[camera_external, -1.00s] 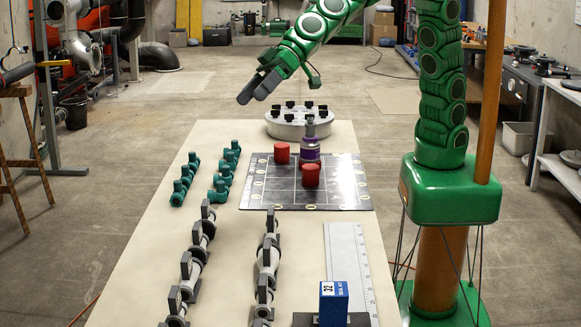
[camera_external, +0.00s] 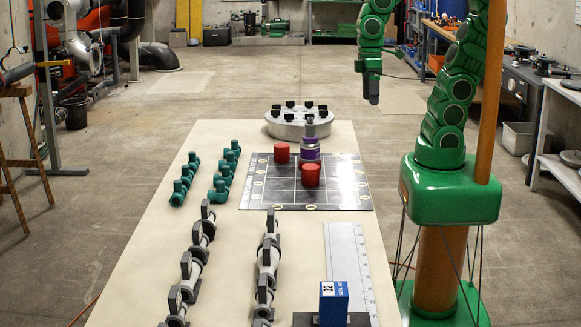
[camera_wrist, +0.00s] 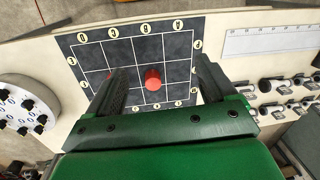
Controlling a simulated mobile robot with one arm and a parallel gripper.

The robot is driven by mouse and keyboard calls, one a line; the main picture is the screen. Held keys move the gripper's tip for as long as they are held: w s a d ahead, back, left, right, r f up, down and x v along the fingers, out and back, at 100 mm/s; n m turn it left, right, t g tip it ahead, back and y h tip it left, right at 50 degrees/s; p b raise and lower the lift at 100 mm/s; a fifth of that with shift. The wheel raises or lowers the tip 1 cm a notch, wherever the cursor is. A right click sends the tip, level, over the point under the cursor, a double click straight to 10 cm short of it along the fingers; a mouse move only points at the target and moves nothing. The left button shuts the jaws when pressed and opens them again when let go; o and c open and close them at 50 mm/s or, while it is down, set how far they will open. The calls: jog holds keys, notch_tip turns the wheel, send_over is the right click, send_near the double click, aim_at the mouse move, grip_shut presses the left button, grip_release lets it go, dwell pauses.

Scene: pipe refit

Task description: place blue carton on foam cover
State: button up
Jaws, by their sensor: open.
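The blue carton (camera_external: 334,303) stands upright at the near right end of the table, with a white label on its side. A dark flat piece (camera_external: 303,321) shows at its foot, cut off by the frame's edge. It may be the foam cover, but I cannot tell, nor whether the carton rests on it. My gripper (camera_external: 373,98) hangs pointing down, high in the air and well beyond the carton. In the wrist view my gripper (camera_wrist: 160,85) is open and empty, fingers apart. The carton does not show in the wrist view.
A dark grid board (camera_external: 262,190) holds two red cylinders (camera_external: 311,175) and a purple-grey bottle (camera_external: 310,148). A round grey flange (camera_external: 299,122) is at the far end. Teal fittings (camera_external: 181,186) and grey valves (camera_external: 268,255) stand in rows. A ruler plate (camera_external: 347,255) lies beside the carton.

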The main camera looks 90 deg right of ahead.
jog(key=s+d+m+g+h, duration=0.1)
jog(key=s+d, duration=0.4)
jog(key=s, duration=0.2)
jog(key=shift+f, duration=0.35)
dwell(0.6)
